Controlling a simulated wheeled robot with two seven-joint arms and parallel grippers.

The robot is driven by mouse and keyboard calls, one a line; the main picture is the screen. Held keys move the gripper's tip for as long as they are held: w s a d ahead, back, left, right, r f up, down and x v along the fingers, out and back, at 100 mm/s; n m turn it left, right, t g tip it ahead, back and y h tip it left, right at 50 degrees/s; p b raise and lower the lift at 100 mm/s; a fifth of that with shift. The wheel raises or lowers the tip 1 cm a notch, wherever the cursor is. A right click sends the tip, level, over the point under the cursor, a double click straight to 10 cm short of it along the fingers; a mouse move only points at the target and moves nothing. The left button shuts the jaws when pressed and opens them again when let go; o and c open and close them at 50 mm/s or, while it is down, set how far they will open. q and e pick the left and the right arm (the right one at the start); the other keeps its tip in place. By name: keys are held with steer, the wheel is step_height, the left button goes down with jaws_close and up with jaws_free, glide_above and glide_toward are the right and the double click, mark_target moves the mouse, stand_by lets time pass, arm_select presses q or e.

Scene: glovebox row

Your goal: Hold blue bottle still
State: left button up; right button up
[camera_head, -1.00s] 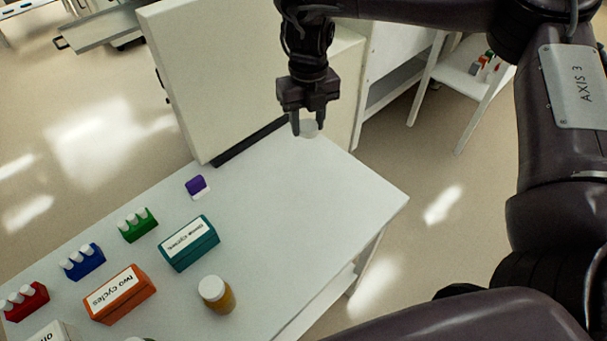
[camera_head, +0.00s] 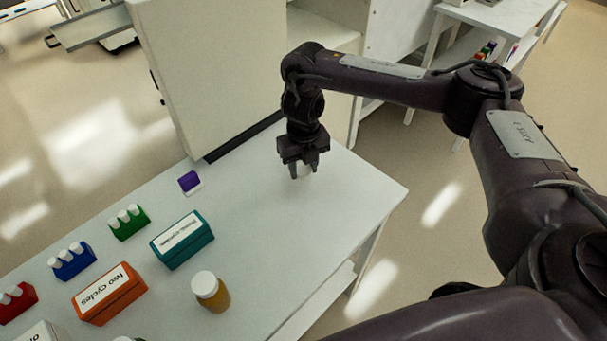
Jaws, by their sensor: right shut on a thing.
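My right gripper (camera_head: 304,172) points down above the far right part of the white table. It is shut on a small white round thing, (camera_head: 305,173) mostly hidden between its fingers; it looks like a cap or lid. I cannot tell whether it touches the table. I see no blue bottle for certain. An amber bottle with a white cap (camera_head: 211,292) stands upright near the table's front edge, apart from the gripper. My left gripper is not in view.
The white table (camera_head: 270,225) carries teal (camera_head: 182,242) and orange (camera_head: 109,294) labelled boxes, and green (camera_head: 129,224), blue (camera_head: 73,262) and red (camera_head: 17,303) racks with white-topped vials. A purple-and-white item (camera_head: 190,182) lies behind. A large pale panel (camera_head: 205,80) stands at the back. The table's right side is clear.

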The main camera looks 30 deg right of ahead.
step_height(320, 180, down, 3)
steer(key=shift+r, duration=0.15)
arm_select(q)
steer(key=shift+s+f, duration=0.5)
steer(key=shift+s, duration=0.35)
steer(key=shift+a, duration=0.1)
arm_select(e)
steer(key=o, duration=1.1)
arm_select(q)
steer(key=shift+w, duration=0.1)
